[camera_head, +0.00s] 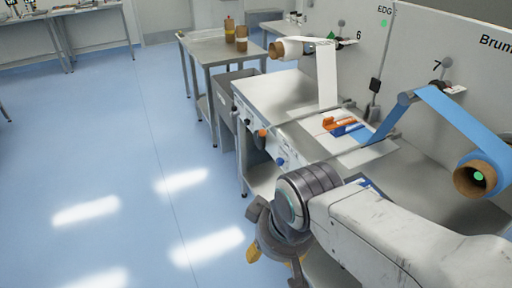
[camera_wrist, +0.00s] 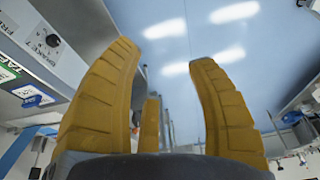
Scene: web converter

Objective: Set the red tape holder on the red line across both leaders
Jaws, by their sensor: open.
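An orange-red holder (camera_head: 338,123), which looks like the red tape holder, lies on the machine's table beside a blue holder (camera_head: 348,130). The white leader (camera_head: 327,78) hangs from the roll at peg 6 down to the table. The blue leader (camera_head: 384,124) runs from its roll over a roller and down to the table, right of the holders. I cannot make out the red line. My gripper (camera_head: 273,255) is low in front of the table, apart from the holders. In the wrist view its yellow fingers (camera_wrist: 164,57) are spread and empty, with floor beyond.
The steel table (camera_head: 275,92) has a front panel with an orange knob (camera_head: 262,133) and a blue knob (camera_head: 280,161). A side bench (camera_head: 207,48) with brown bottles stands behind it. The blue floor (camera_head: 110,150) at left is clear. The wrist view shows a knob panel (camera_wrist: 38,52) close at left.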

